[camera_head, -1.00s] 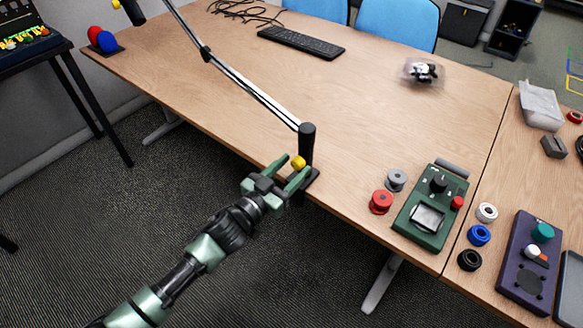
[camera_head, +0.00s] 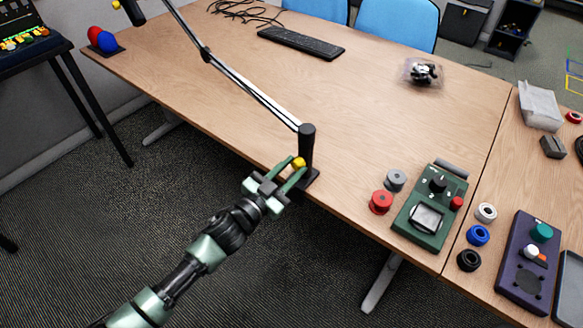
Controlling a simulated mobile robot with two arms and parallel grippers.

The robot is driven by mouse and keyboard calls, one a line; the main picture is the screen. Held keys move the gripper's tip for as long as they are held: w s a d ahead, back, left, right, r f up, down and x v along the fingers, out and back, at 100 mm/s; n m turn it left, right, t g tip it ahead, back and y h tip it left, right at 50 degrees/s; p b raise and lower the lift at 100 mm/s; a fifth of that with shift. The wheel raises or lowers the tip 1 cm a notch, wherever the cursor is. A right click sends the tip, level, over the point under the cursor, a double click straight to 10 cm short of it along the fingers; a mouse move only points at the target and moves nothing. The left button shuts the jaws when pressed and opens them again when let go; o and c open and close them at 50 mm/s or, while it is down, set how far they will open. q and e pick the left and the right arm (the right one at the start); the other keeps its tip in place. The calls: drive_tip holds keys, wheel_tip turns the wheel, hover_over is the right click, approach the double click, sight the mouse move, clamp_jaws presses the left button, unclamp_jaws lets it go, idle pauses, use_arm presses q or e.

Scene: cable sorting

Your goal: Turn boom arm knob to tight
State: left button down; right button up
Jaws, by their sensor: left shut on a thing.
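The boom arm (camera_head: 255,92) is a thin jointed black and silver arm. It rises to the upper left from a black post (camera_head: 307,146) clamped at the table's front edge. A small yellow knob (camera_head: 299,163) sits on the near side of the post. My left gripper (camera_head: 296,168), green and dark grey, reaches in from the lower left. Its fingers are shut on the yellow knob, one on each side, and partly hide it. The knob's tight or loose marking cannot be made out. My right gripper is not in view.
The wooden table (camera_head: 230,110) has free room in its middle. A green device (camera_head: 431,207) and red (camera_head: 381,202) and grey spools (camera_head: 395,180) lie right of the post. A keyboard (camera_head: 301,42) lies at the back. A purple device (camera_head: 529,262) is far right.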

use_arm(q)
drive_tip(key=m, duration=0.3)
drive_tip(key=shift+m, duration=0.3)
drive_tip(key=m, duration=0.3)
drive_tip(key=shift+d+f+m, duration=0.1)
drive_tip(key=shift+f+m, duration=0.05)
drive_tip(key=shift+m, duration=0.15)
drive_tip(key=m, duration=0.4)
drive_tip(key=shift+s+m+b, duration=0.1)
drive_tip(key=shift+m+b, duration=0.2)
drive_tip(key=shift+b, duration=0.05)
drive_tip(key=shift+m, duration=1.4)
drive_tip(key=c, duration=1.1)
unclamp_jaws()
